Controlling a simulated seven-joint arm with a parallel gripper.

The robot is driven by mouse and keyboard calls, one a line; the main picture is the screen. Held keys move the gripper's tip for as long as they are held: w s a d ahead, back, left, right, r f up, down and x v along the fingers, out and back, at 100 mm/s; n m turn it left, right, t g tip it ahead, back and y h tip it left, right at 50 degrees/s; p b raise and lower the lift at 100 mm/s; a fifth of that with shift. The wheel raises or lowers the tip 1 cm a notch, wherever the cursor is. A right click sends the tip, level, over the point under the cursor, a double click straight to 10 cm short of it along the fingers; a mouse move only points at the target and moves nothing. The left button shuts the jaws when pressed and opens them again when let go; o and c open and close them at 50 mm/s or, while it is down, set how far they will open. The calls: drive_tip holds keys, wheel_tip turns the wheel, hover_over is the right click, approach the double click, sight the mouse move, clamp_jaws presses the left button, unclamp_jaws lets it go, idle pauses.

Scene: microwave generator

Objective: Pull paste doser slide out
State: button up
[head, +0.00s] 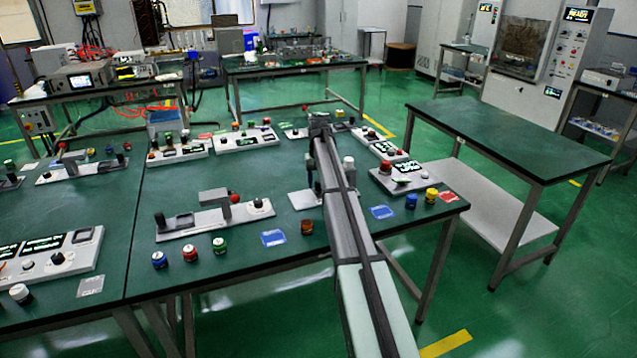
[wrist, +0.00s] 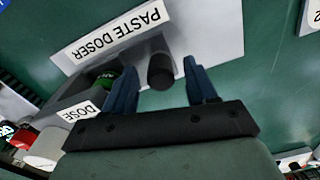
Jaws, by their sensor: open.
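In the wrist view, a light grey plate (wrist: 215,32) lies on the green table beside a white label (wrist: 112,37) reading PASTE DOSER. A short dark round handle (wrist: 160,72) stands at the plate's edge, between the two blue fingers of my gripper (wrist: 159,67). The fingers are spread, with a visible gap on both sides of the handle. A dark block with a green knob (wrist: 103,80) and a DOSE label (wrist: 76,114) is left of the fingers. In the head view my arm covers much of this area, and I cannot make out the fingers or the handle.
The green work table (head: 150,275) holds several panels and coloured knobs. A grey fixture (head: 215,215) stands left of my arm, and a knob panel (head: 405,178) to its right. A bare-topped side table (head: 515,135) stands farther right.

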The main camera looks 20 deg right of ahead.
drive_tip(key=shift+f, duration=0.35)
clamp_jaws()
idle(0.4)
